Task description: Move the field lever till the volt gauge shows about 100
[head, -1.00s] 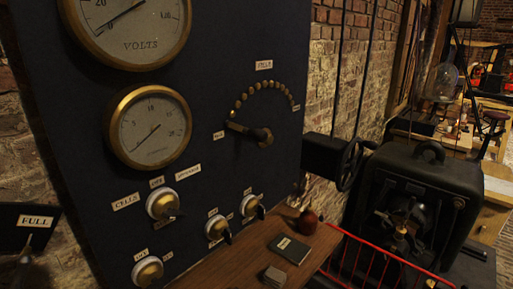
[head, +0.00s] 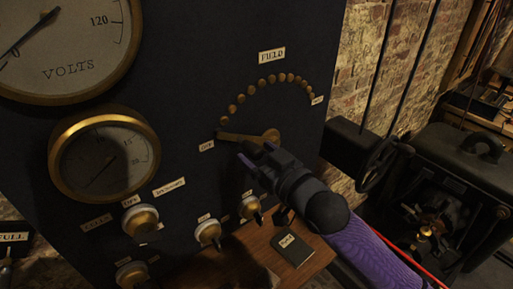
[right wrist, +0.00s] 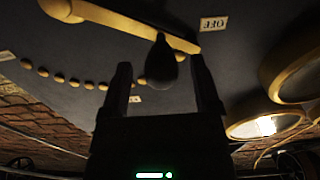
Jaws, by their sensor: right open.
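The field lever (head: 245,137) is a brass arm on the dark panel, pointing left from its pivot to the OFF label (head: 206,146). Its dark knob (right wrist: 162,62) shows in the right wrist view between the two fingers of my right gripper (right wrist: 163,85), which is open. In the head view my right gripper (head: 252,158) is just below the lever, in front of the panel. The volt gauge (head: 75,62) is at the upper left, partly cut off; its needle points down-left near the 0 end. My left gripper is not in view.
An arc of brass studs (head: 241,98) rises from the lever to the right. A smaller gauge (head: 105,160) and several brass switches (head: 140,219) are on the panel. A wooden shelf (head: 250,262) with a dark booklet (head: 292,248) is below. A black machine (head: 460,190) stands right.

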